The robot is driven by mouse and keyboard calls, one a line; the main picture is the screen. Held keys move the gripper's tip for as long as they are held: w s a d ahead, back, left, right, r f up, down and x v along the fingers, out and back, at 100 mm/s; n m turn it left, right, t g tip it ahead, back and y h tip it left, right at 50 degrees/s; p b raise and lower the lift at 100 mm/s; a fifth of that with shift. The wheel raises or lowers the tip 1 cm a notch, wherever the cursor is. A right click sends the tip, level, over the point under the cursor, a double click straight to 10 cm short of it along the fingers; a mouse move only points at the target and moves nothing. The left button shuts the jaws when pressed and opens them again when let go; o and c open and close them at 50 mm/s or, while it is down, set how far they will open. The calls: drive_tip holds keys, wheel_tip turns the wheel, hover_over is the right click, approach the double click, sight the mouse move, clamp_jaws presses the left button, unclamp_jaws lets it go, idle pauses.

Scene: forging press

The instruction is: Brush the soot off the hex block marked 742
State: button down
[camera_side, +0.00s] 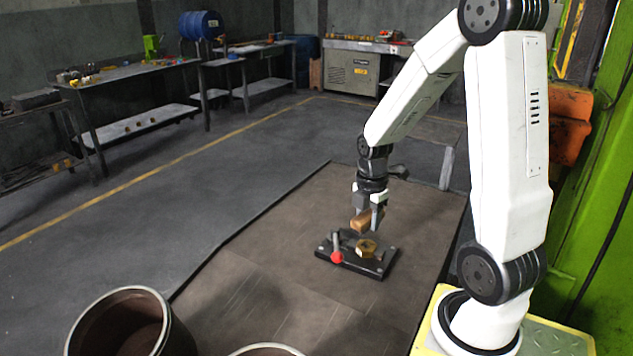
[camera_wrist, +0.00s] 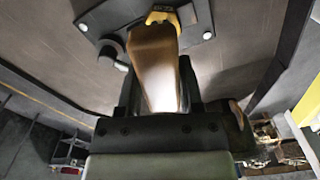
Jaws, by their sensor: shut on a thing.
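My gripper (camera_side: 368,212) is shut on a brown, wooden-looking brush (camera_side: 361,222) and holds it above the black fixture plate (camera_side: 376,270). A brass-coloured hex block (camera_side: 367,247) sits on the plate, just below and slightly right of the brush. In the wrist view the brush (camera_wrist: 155,65) extends from between the fingers towards the hex block (camera_wrist: 160,17) and covers part of it. Dark marks show on the block's face, but I cannot read a number. Whether the brush touches the block is unclear.
A red-knobbed lever (camera_side: 337,257) stands at the plate's front left. Two round bins, one at the lower left (camera_side: 170,335) and one at the bottom edge (camera_side: 268,350), stand in front. The brown floor mat (camera_side: 270,265) around the plate is clear. Benches line the back.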

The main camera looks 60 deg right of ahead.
sight(372, 242)
drive_tip(key=shift+s+f, duration=0.1)
drive_tip(key=shift+f, duration=0.05)
drive_tip(key=shift+f, duration=1.9)
drive_tip(key=shift+f, duration=0.45)
idle(0.4)
drive_tip(key=shift+w+a, duration=0.3)
drive_tip(key=shift+a, duration=0.5)
drive_tip(key=shift+d, duration=0.15)
drive_tip(key=shift+s+d, duration=0.3)
drive_tip(key=shift+d, duration=0.5)
drive_tip(key=shift+s+d, duration=0.3)
drive_tip(key=shift+d, duration=0.45)
drive_tip(key=shift+f, duration=0.1)
